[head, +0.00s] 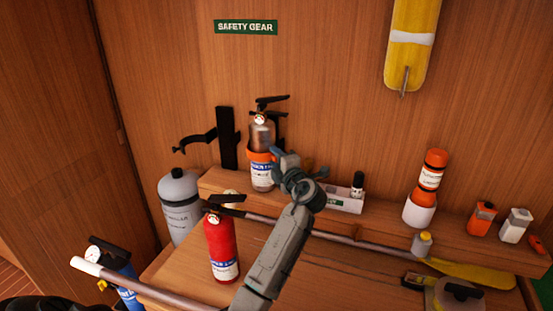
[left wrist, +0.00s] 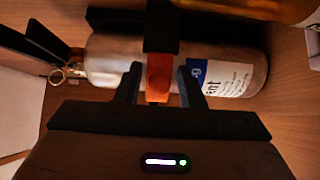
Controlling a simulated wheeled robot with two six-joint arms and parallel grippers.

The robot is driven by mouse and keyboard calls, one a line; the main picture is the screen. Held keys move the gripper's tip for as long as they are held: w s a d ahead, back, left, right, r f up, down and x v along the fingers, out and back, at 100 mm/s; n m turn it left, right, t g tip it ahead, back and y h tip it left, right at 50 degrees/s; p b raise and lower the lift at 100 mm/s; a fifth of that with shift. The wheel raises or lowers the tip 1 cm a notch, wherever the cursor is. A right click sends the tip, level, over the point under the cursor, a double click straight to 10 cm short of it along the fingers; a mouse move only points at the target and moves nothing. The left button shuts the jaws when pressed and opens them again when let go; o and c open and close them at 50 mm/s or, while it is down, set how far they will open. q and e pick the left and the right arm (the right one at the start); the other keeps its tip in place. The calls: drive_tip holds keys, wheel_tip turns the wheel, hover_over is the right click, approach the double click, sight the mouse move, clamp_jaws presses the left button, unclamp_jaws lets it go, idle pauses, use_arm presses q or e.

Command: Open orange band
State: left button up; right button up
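The orange band (head: 255,156) wraps around a silver fire extinguisher (head: 262,132) that stands upright on the wall shelf. In the left wrist view the orange part of the band (left wrist: 158,76) sits at the front of a black strap (left wrist: 162,28) across the silver extinguisher (left wrist: 112,62). My left gripper (head: 274,153) is right in front of the band. Its two fingers (left wrist: 158,84) are apart, one on each side of the orange part, with visible gaps. The band appears closed around the cylinder. My right gripper is not in view.
An empty black bracket (head: 227,138) with an arm sticking out is left of the silver extinguisher. A red extinguisher (head: 221,248) and a grey cylinder (head: 180,218) stand nearby. A long paddle (head: 380,244) lies along the shelf front. An orange flare bottle (head: 430,170) is further right.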

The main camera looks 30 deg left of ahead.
sight(267, 158)
use_arm(q)
clamp_jaws()
drive_tip(key=shift+s+a+f+b, duration=0.1)
drive_tip(key=shift+s+f+b, duration=0.1)
drive_tip(key=shift+b, duration=0.15)
drive_tip(key=shift+s+a+m+t+h+b, duration=0.1)
drive_tip(key=shift+s+m+t+h+b, duration=0.5)
drive_tip(key=shift+b, duration=0.4)
drive_tip(key=shift+s+a+r+m+t+h+b, duration=0.1)
drive_tip(key=shift+s+a+m+t+h+b, duration=0.1)
drive_tip(key=shift+s+m+t+h+b, duration=0.65)
drive_tip(key=shift+w+t, duration=0.15)
drive_tip(key=shift+t, duration=0.2)
drive_tip(key=shift+p, duration=0.3)
drive_tip(key=shift+o, duration=0.7)
unclamp_jaws()
drive_tip(key=shift+r, duration=0.1)
